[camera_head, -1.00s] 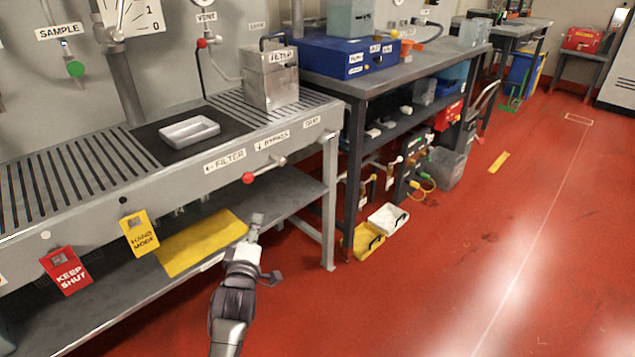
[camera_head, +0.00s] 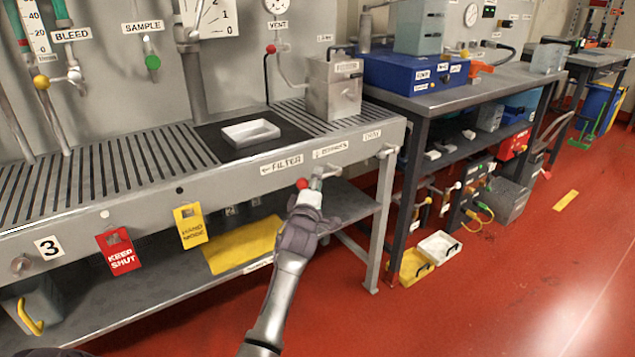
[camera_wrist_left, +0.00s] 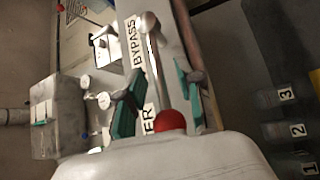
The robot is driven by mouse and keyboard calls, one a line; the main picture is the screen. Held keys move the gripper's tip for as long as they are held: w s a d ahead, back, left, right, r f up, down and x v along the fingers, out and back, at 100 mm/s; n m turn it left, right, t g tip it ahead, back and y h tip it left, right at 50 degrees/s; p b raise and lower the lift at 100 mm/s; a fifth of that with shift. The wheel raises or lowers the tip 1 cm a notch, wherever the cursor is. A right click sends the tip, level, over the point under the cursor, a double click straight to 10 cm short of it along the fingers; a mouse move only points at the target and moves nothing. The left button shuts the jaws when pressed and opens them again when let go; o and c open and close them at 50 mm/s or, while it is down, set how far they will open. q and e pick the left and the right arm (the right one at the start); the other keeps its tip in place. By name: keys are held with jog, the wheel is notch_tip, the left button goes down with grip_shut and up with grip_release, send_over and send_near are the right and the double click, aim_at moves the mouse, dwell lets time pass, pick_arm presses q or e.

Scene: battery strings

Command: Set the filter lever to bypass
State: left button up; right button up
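The filter lever is a metal rod with a red knob (camera_head: 302,183) on the front of the grey bench. Its knob points left, below the FILTER label (camera_head: 281,165); the BYPASS label (camera_head: 330,150) is to the right. My left gripper (camera_head: 317,182) is at the lever and hides part of it. In the left wrist view, its green-padded fingers (camera_wrist_left: 158,100) are open on either side of the lever rod (camera_wrist_left: 155,75), with gaps visible. The red knob (camera_wrist_left: 171,122) is close to the palm. My right gripper is not in view.
A white tray (camera_head: 250,133) and a metal box (camera_head: 334,85) stand on the bench top. Red KEEP SHUT (camera_head: 118,252) and yellow HAND MODE (camera_head: 190,227) tags hang left of the lever. A lower shelf (camera_head: 345,205) lies beneath. Red floor is open at right.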

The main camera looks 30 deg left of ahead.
pick_arm(q)
jog(key=shift+w+a+r, duration=0.1)
jog(key=shift+w+a, duration=0.05)
jog(key=shift+w, duration=0.2)
jog(key=shift+c, duration=0.3)
grip_shut()
